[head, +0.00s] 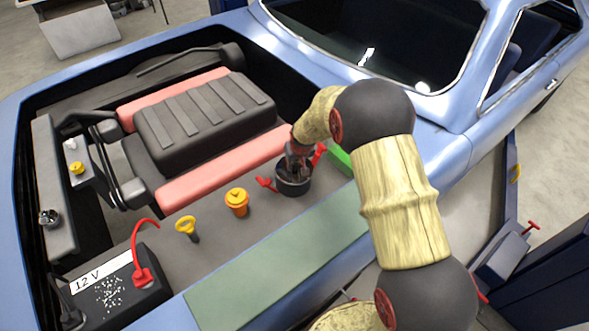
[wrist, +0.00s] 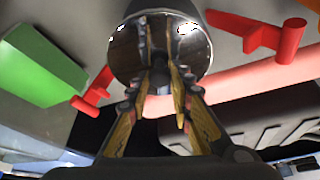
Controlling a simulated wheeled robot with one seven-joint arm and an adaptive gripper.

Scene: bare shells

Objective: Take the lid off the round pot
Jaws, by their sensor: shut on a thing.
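The round pot (head: 294,188) is small and dark, with a red handle on either side. It stands on the grey ledge at the front right of the engine bay. Its glossy, reflective round lid (wrist: 126,60) fills the middle of the wrist view, with red handles showing on both sides. My gripper (head: 297,164) points down over the pot. In the wrist view my gripper (wrist: 162,78) has its fingers closed on the dark knob in the middle of the lid. The fingers hide part of the lid. I cannot tell whether the lid rests on the rim or sits slightly above it.
A green block (head: 339,159) lies right beside the pot. An orange cap (head: 237,201), a yellow dipstick handle (head: 187,226) and a 12 V battery (head: 112,290) are to the left. The black engine cover (head: 205,122) rises behind. A green fender mat (head: 280,255) covers the near edge.

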